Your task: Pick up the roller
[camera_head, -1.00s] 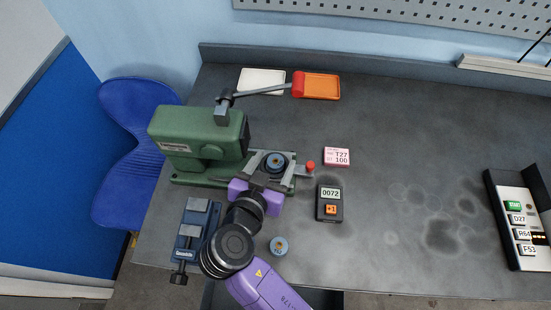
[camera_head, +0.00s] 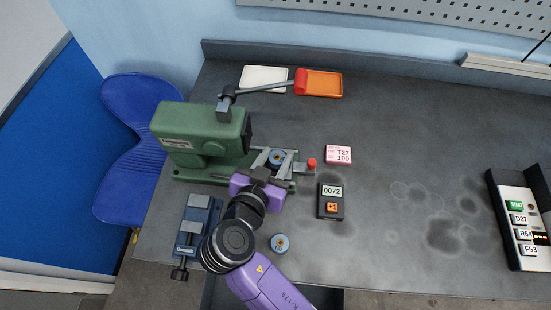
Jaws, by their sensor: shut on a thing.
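A roller (camera_head: 277,154), a small dark disc with a blue centre, is at the front of the green press (camera_head: 202,139), above its base. My purple gripper (camera_head: 273,161) reaches in from below, with one grey finger on each side of this roller. The fingers are shut on it, and they hide part of its sides. I cannot tell whether it still touches the press base. A second similar roller (camera_head: 280,243) lies on the table, to the right of my arm.
A blue vise (camera_head: 196,228) stands left of my arm. The press's lever reaches towards the orange tray (camera_head: 323,84), beside a white tray (camera_head: 262,79). A counter (camera_head: 331,201) and pink label (camera_head: 338,155) lie to the right. The table's right middle is clear.

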